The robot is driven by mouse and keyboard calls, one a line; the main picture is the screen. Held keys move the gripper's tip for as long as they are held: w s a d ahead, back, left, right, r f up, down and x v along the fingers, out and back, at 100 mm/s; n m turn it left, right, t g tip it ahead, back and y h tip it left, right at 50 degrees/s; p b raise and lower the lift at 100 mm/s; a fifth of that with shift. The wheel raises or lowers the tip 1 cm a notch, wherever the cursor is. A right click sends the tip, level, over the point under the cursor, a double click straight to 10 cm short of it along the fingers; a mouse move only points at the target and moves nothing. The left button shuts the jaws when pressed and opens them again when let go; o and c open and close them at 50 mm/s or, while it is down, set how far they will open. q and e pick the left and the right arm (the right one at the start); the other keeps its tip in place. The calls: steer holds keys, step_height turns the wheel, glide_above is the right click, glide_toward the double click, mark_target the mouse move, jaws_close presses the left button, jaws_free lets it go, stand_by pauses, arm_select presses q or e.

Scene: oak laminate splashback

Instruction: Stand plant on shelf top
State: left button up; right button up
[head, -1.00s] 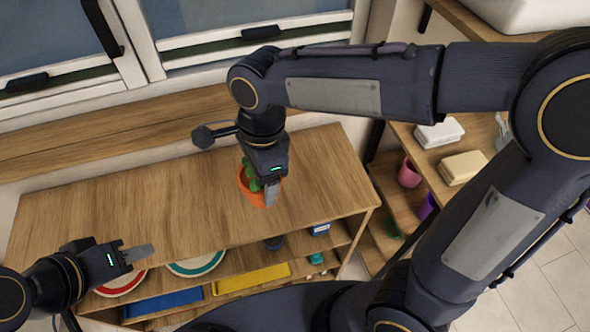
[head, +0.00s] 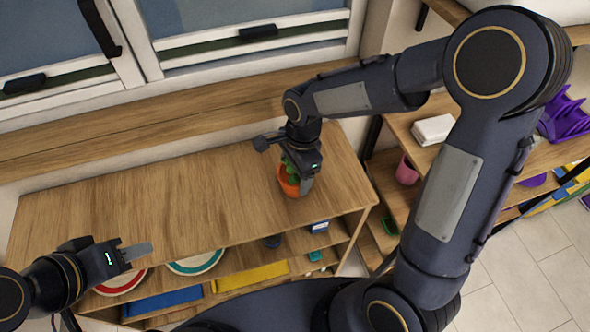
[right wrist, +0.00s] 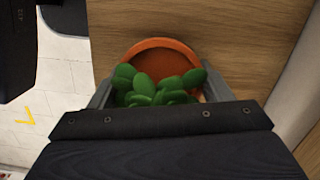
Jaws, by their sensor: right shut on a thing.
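The plant (head: 290,178) is a small green succulent in an orange pot. It is over the right part of the wooden shelf top (head: 140,205); I cannot tell whether the pot touches the wood. My right gripper (head: 306,184) is shut on the plant, partly hiding it in the head view. In the right wrist view the orange pot (right wrist: 158,58) and green leaves (right wrist: 155,88) sit between the two fingers, and the pot looks upright. My left gripper (head: 137,252) is empty at the front left of the shelf; its finger gap is unclear.
Lower shelves hold plates (head: 195,262), a blue tray (head: 163,302) and a yellow tray (head: 250,276). A second shelf at the right carries a white box (head: 433,130) and a pink cup (head: 407,172). Windows stand behind. The shelf top's left and middle are clear.

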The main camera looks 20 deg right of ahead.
steer(key=shift+f, duration=0.2)
steer(key=o, duration=1.2)
steer(key=r, duration=0.3)
steer(key=d+r, duration=0.1)
steer(key=r, duration=0.7)
steer(key=shift+w+d+r+p, duration=0.15)
steer(key=shift+r+p, duration=0.1)
steer(key=shift+p, duration=0.05)
steer(key=shift+d+r, duration=0.15)
steer(key=shift+r, duration=0.35)
steer(key=shift+s+d+r+n+t+y, duration=0.1)
steer(key=shift+s+d+n+t+y, duration=0.3)
steer(key=shift+s+d+n+t, duration=1.45)
steer(key=shift+s+d+f+n+t+y, duration=0.15)
steer(key=shift+s+d+n+y, duration=0.4)
steer(key=shift+s+n, duration=2.7)
steer(key=shift+s+d+r+n+t+y, duration=0.2)
steer(key=shift+s+d+n+t, duration=1.1)
steer(key=shift+s, duration=1.9)
